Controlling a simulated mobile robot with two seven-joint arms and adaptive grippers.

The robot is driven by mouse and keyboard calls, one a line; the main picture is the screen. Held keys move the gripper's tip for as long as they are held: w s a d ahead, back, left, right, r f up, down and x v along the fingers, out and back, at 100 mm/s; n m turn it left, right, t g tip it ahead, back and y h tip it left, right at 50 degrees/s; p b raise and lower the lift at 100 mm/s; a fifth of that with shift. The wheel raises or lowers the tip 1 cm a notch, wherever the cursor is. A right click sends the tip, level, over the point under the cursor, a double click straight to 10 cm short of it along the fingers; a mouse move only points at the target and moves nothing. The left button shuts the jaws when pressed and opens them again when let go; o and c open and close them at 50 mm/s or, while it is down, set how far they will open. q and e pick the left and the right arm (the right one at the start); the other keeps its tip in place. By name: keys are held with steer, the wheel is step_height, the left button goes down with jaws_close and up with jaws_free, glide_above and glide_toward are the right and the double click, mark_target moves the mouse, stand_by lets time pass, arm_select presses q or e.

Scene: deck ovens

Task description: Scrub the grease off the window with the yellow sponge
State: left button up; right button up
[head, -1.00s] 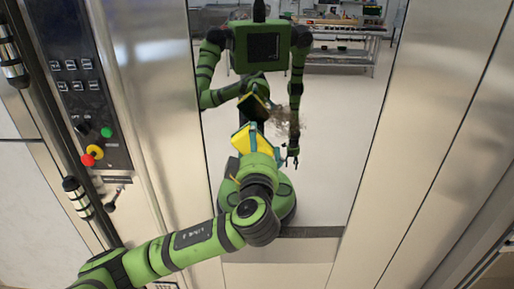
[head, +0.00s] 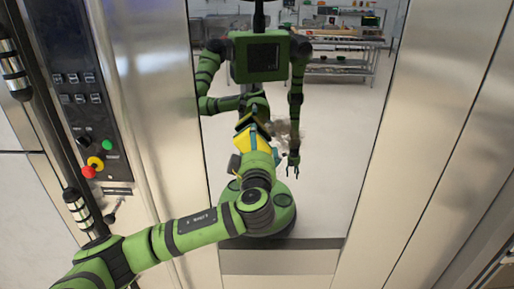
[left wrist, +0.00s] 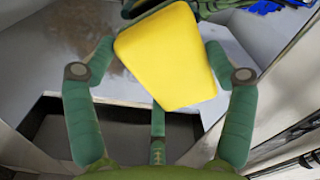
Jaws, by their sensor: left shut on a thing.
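The window (head: 325,195) is a tall reflective pane in a steel front, and it mirrors me and the room. A brown grease smear (head: 288,131) lies on it, partly hidden behind my arm and sponge. It also shows at upper left in the left wrist view (left wrist: 108,62). My left gripper (head: 257,146) is shut on the yellow sponge (head: 242,141), which fills the space between its fingers in the left wrist view (left wrist: 168,62). The sponge is just left of the smear and close to its mirror image; I cannot tell whether it touches the glass. My right gripper shows only as a reflection.
A dark control panel (head: 85,100) with buttons and a red and yellow knob (head: 91,168) is left of the window. A black vertical bar (head: 50,150) runs beside it. Plain steel panels (head: 430,150) stand on the right. The shelves at the top are reflections.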

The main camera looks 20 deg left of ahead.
mark_target(296, 135)
arm_select(q)
steer(key=shift+b+x, duration=0.75)
steer(key=shift+x, duration=0.25)
stand_by(0.3)
steer(key=shift+d, duration=0.15)
steer(key=shift+w+d+f+b, duration=0.1)
steer(key=shift+d+f+b, duration=0.05)
steer(key=shift+d+b, duration=0.5)
steer(key=shift+w+d+b, duration=0.3)
steer(key=shift+d+b, duration=0.25)
steer(key=shift+d, duration=0.4)
steer(key=shift+w+d+b, duration=0.2)
steer(key=shift+d+b, duration=0.55)
steer(key=shift+w+d+b, duration=0.15)
steer(key=shift+d+b, duration=0.1)
steer(key=shift+d, duration=0.2)
steer(key=shift+w+d+b, duration=0.2)
steer(key=shift+d+b, duration=0.05)
steer(key=shift+d, duration=0.2)
steer(key=shift+w+d+b, duration=0.25)
steer(key=shift+d+b, duration=0.55)
steer(key=shift+w+d+r+b, duration=0.1)
steer(key=shift+d+b, duration=0.15)
steer(key=shift+d, duration=0.15)
steer(key=shift+w+d+r+b, duration=0.1)
steer(key=shift+d+r+b, duration=0.1)
steer(key=shift+d, duration=0.2)
